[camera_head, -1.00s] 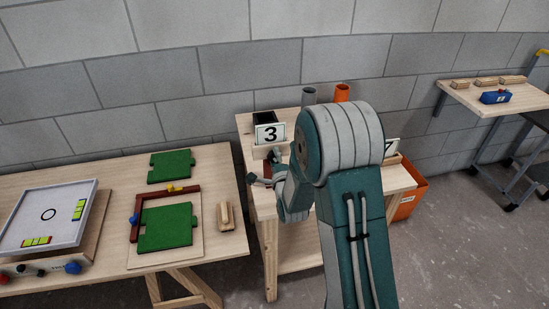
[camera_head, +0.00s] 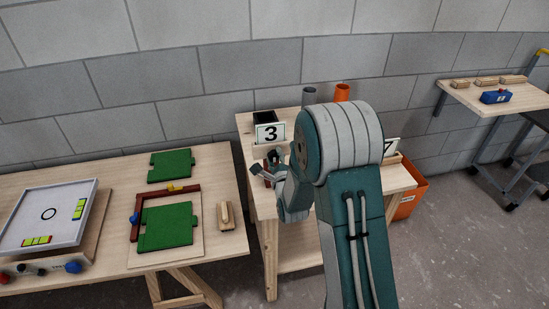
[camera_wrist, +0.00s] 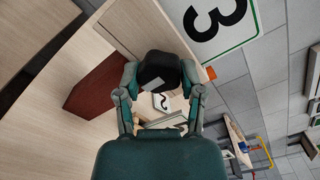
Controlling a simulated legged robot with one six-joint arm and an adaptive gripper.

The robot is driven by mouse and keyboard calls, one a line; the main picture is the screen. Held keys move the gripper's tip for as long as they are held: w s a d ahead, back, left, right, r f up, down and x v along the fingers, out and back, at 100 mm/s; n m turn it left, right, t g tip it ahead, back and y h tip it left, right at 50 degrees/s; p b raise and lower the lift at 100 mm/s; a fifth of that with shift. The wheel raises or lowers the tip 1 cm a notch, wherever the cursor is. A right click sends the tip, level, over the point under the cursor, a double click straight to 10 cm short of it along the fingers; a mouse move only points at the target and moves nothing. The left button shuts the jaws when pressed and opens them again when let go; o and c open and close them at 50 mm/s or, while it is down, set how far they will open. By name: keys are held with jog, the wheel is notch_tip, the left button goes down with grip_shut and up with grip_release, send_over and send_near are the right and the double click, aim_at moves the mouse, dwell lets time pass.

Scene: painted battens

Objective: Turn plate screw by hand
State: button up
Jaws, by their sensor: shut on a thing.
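In the wrist view my gripper (camera_wrist: 160,80) has its two fingers on either side of a black, rounded, knob-like thing (camera_wrist: 158,66) and is shut on it. It looks like the plate screw; its shaft and the plate behind it are not clear. In the head view my gripper (camera_head: 263,171) is small, at the front left of the wooden stand (camera_head: 262,205), below the sign with a 3 (camera_head: 270,134). The screw cannot be made out there.
A dark red block (camera_wrist: 95,88) lies close to the gripper. A black open box (camera_head: 265,117) stands behind the sign. The left table (camera_head: 100,255) holds green pieces (camera_head: 166,227) and a white tray (camera_head: 48,218). An orange bin (camera_head: 408,198) stands right of the stand.

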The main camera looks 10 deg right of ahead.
jog(key=shift+s+f, duration=0.1)
jog(key=shift+f, duration=0.25)
jog(key=o, duration=1.1)
jog(key=shift+d, duration=0.1)
jog(key=shift+o, duration=0.3)
jog(key=shift+r, duration=0.15)
jog(key=s, duration=1.1)
jog(key=shift+s, duration=0.3)
